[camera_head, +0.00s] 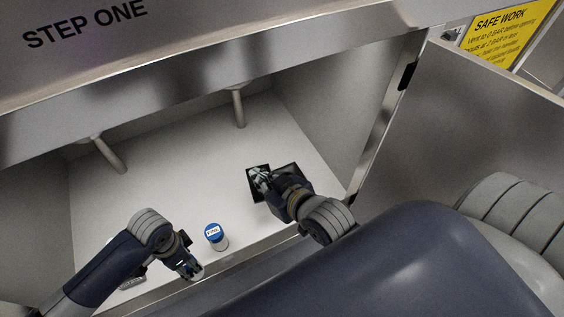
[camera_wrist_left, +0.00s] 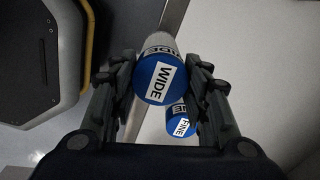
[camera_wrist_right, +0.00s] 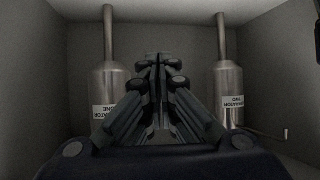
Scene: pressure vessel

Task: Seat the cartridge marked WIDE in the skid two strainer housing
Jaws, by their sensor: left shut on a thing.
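The cartridge marked WIDE (camera_wrist_left: 158,82), a pale cylinder with a blue cap, is between the fingers of my left gripper (camera_wrist_left: 160,88), which is shut on it. In the head view my left gripper (camera_head: 190,270) is at the front edge of the cabinet, with the pale cartridge body just showing. A blue-capped FINE cartridge (camera_head: 215,237) stands on the white surface to its right; it also shows in the left wrist view (camera_wrist_left: 181,122). My right gripper (camera_wrist_right: 160,62) looks shut and empty; in the head view it is over a dark square. I cannot identify the skid two strainer housing.
The right wrist view shows two metal vessels, the left labelled ONE (camera_wrist_right: 108,90) and the right labelled TWO (camera_wrist_right: 229,92), partly hidden. An open door (camera_head: 450,120) is at right. The middle surface is clear.

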